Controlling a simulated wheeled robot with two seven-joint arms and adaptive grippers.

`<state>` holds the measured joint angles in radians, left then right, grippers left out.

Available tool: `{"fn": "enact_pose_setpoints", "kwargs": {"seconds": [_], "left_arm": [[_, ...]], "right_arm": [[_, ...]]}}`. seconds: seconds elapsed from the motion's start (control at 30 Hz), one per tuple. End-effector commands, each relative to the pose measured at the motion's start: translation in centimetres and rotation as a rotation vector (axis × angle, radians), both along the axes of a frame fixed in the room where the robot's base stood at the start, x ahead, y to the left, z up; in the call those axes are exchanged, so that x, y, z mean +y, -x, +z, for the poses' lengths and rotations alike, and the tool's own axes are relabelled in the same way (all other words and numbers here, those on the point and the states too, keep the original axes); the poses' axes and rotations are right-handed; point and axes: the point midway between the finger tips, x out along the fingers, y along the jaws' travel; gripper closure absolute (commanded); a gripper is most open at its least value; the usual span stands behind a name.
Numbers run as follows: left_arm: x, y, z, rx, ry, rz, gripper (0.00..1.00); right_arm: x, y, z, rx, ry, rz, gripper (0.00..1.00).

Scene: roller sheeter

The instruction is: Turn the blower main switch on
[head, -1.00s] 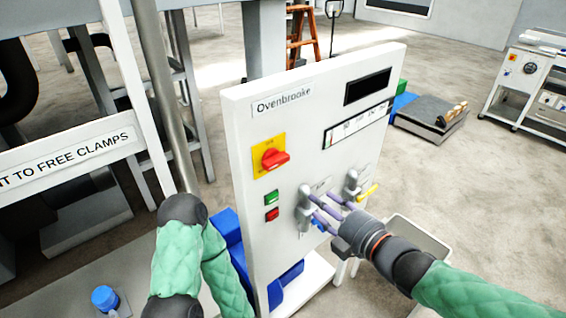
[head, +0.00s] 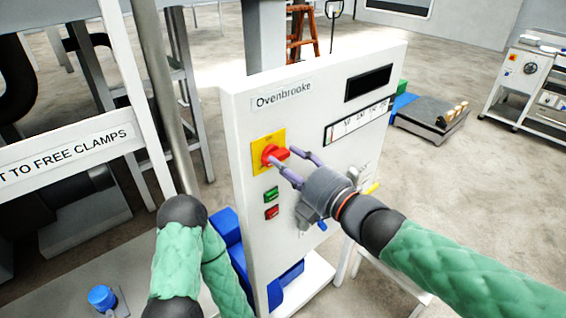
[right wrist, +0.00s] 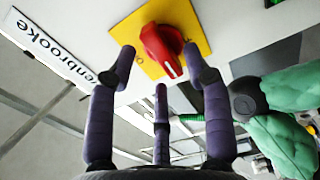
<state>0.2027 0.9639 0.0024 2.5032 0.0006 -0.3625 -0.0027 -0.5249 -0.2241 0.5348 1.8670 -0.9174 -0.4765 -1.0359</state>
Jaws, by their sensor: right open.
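The white control panel (head: 325,95), labelled Ovenbrooke, stands upright in front of me. A red rotary switch (head: 270,154) on a yellow plate (head: 257,163) is on its left side. My right gripper (head: 284,161) is open at the switch, with its fingers around the knob's right side. In the right wrist view the red knob (right wrist: 161,48) lies between and beyond the fingertips of the right gripper (right wrist: 160,72). I cannot tell whether they touch it.
Below the switch are a green button (head: 271,194) and a red button (head: 271,212). Grey levers (head: 304,215) on the lower panel are partly hidden by my right gripper. A blue knob (head: 102,297) sits at lower left.

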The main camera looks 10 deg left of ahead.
Motion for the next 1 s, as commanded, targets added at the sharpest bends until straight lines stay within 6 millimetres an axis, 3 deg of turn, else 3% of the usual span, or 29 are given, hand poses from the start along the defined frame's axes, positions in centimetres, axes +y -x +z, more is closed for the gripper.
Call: {"fn": "enact_pose_setpoints", "kwargs": {"seconds": [0.2, 0.5, 0.53, 0.7, 1.0], "left_arm": [[0.0, 0.0, -0.3, 0.0, 0.0, 0.0, 1.0], [0.0, 0.0, -0.3, 0.0, 0.0, 0.0, 1.0], [0.0, 0.0, -0.3, 0.0, 0.0, 0.0, 1.0], [0.0, 0.0, -0.3, 0.0, 0.0, 0.0, 1.0], [0.0, 0.0, -0.2, 0.0, 0.0, 0.0, 1.0]], "right_arm": [[1.4, -1.0, 0.0, 0.001, 0.001, 0.0, 0.5], [1.6, -1.2, 0.0, 0.0, 0.0, -0.001, 0.5], [1.6, -1.2, 0.0, 0.0, 0.0, -0.001, 0.53], [1.5, -1.2, 0.0, 0.001, 0.001, -0.001, 1.0], [1.5, -1.2, 0.0, 0.011, -0.007, -0.001, 1.0]]}}
